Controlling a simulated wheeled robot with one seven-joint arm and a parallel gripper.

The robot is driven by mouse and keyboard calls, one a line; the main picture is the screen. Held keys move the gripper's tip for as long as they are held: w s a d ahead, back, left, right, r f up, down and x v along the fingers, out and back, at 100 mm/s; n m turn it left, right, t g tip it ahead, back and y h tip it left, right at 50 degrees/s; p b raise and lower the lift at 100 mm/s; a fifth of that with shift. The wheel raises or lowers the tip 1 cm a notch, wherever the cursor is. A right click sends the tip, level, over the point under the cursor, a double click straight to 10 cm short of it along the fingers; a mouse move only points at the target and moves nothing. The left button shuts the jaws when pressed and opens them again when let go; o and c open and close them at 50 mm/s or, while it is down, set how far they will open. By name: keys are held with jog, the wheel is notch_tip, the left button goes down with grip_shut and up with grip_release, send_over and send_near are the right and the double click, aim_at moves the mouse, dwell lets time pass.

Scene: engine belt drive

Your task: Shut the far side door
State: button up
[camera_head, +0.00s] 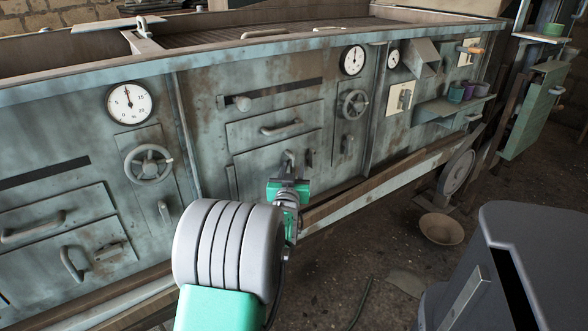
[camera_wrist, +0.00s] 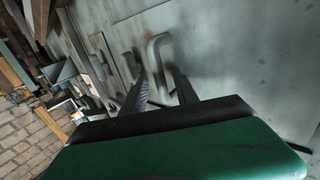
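My gripper (camera_head: 289,176) is in front of the middle section of a worn grey-green machine, near a door panel with a metal handle (camera_head: 290,158). In the wrist view the two dark fingers (camera_wrist: 160,92) are apart with nothing between them, and a bent grey handle (camera_wrist: 158,50) lies just beyond their tips. I cannot tell whether they touch it. This panel (camera_head: 255,172) looks nearly flush with the machine face. At the far right a green panel with a handle (camera_head: 532,112) stands out from the machine's end; I cannot tell which one is the far side door.
Dials, handwheels and drawer handles cover the machine face. A small shelf (camera_head: 440,110) with cups juts out at right. A wooden rail (camera_head: 380,180) runs along the machine's lower front. A bowl (camera_head: 441,229) lies on the floor. Some floor in front is clear.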

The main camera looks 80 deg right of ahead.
jog(key=s+a+p, duration=0.1)
jog(key=a, duration=0.6)
jog(key=shift+a, duration=0.35)
jog(key=shift+s, duration=0.25)
